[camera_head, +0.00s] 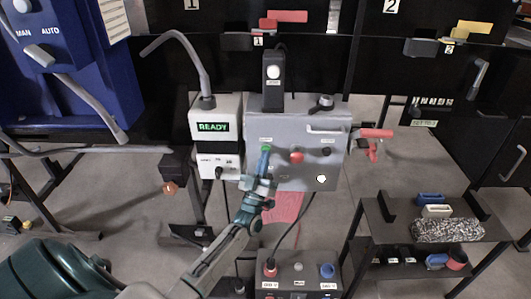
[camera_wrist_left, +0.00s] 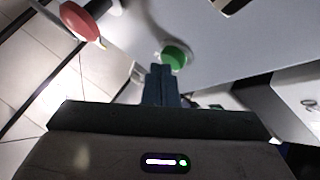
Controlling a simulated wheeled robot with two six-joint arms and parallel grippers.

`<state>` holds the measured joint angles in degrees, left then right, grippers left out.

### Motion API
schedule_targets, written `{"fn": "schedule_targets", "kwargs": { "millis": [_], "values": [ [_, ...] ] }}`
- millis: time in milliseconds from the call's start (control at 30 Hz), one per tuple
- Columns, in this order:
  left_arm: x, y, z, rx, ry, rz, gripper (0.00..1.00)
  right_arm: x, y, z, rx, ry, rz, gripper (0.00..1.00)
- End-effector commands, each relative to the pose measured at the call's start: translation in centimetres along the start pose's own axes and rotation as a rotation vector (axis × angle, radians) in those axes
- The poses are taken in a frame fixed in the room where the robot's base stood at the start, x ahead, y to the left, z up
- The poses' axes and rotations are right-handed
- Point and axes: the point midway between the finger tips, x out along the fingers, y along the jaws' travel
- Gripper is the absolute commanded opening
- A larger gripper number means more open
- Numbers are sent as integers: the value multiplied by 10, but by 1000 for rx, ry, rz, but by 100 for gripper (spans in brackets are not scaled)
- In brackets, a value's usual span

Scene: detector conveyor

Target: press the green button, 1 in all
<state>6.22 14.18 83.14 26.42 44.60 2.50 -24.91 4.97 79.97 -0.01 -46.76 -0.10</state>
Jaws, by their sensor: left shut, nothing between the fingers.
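The green button (camera_wrist_left: 176,55) is a round green cap on a grey control box (camera_head: 318,175). In the head view the button (camera_head: 266,148) shows just above my left gripper's tips. My left gripper (camera_head: 264,158) is shut and empty, its fingers pointing at the button. In the left wrist view the shut fingers (camera_wrist_left: 160,85) end just beside the button's rim; I cannot tell whether they touch it. My right gripper is not in view.
A red button (camera_head: 296,157) and a black knob (camera_head: 326,152) sit to the right on the same box. A white unit with a READY display (camera_head: 212,127) stands left. A shelf (camera_head: 395,244) with small parts is at the lower right.

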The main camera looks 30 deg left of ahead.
Motion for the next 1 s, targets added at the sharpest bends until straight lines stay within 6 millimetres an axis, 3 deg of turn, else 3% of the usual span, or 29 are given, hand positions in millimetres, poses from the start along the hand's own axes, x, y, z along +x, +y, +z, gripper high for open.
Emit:
{"fn": "schedule_targets", "kwargs": {
  "millis": [467, 1000],
  "values": [
    [2, -1, 0, 0, 0, 0, 0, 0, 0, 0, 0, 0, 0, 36],
    [-11, 9, -8, 0, 1, 0, 0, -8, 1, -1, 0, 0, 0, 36]
  ]
}}
